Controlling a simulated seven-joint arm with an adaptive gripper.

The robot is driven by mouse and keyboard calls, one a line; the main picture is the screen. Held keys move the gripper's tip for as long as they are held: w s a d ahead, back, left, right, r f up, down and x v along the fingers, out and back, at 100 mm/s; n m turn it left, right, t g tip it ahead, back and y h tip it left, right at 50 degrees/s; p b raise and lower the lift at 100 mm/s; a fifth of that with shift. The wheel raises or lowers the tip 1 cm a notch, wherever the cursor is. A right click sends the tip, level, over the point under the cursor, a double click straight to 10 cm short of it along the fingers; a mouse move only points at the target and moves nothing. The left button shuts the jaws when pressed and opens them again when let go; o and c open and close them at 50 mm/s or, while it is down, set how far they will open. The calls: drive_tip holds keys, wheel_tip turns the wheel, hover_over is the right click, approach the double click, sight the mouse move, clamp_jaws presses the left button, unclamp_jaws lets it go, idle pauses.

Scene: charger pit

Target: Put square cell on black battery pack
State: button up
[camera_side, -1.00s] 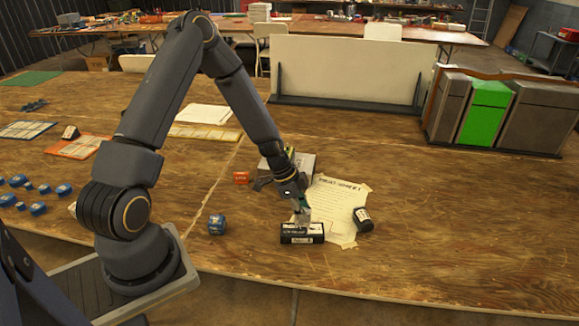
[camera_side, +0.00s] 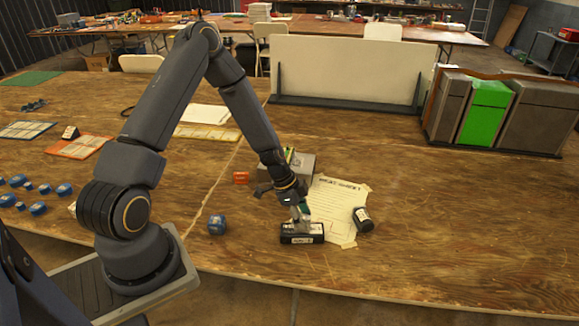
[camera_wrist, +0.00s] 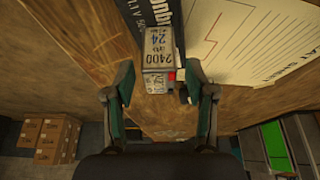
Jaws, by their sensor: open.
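The black battery pack (camera_side: 302,239) lies near the table's front edge; part of its lettered black top shows in the wrist view (camera_wrist: 134,14). The square cell (camera_wrist: 158,45), a pale block with printed numbers, appears against the pack's top in the wrist view. In the side view, a small pale shape, likely this cell, is just above the pack, partly hidden by my gripper. My gripper (camera_wrist: 158,85) is open, its two fingers on either side of the cell with visible gaps. I cannot tell whether the cell rests flat on the pack.
A paper sheet (camera_side: 335,203) lies behind the pack. A dark cylinder (camera_side: 363,220) lies to the right, and a blue block (camera_side: 217,225) is to the left. A grey box (camera_side: 302,164) and a small orange object (camera_side: 241,178) are behind.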

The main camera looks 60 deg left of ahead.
drive_tip(key=v, duration=1.2)
drive_tip(key=s+d+r+n+t+y, duration=0.1)
drive_tip(key=s+d+r+n, duration=0.3)
drive_tip(key=s+r, duration=0.4)
drive_tip(key=s+d+r+n+t+y, duration=0.1)
drive_tip(key=s+d+r+n, duration=0.3)
drive_tip(key=s+r, duration=0.4)
wheel_tip(320, 180, up, 7)
drive_tip(key=shift+s+d+f+n+y, duration=0.2)
drive_tip(key=shift+s+d+n+y, duration=0.2)
drive_tip(key=shift+n+y, duration=0.15)
